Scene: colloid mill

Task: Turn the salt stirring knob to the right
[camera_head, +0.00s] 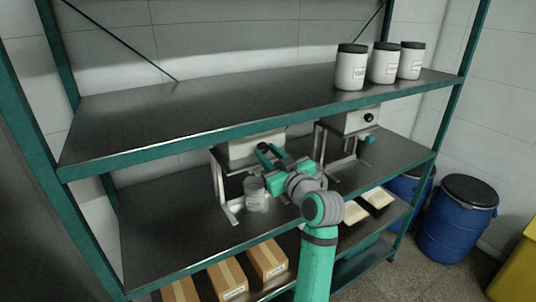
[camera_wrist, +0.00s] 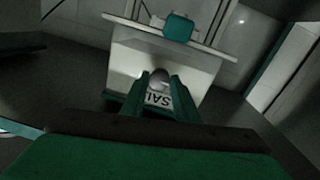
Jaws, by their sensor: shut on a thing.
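The salt machine (camera_head: 245,150) is a pale box on a metal stand on the middle shelf. My gripper (camera_head: 268,152) is at its front, with teal fingers. In the wrist view my gripper (camera_wrist: 160,80) has a finger on each side of the grey, rounded salt stirring knob (camera_wrist: 159,74) on the machine's pale front face (camera_wrist: 125,70). The fingers are shut on the knob. An upside-down label (camera_wrist: 157,99) reading roughly "SALT" shows between the fingers. In the head view my gripper hides the knob.
A clear jar (camera_head: 255,195) stands under the salt machine. A similar machine (camera_head: 352,121) with a dark knob (camera_head: 367,117) stands to the right. The upper shelf (camera_head: 220,105) hangs close above my gripper. Boxes (camera_head: 228,278) are below; blue barrels (camera_head: 460,220) stand right.

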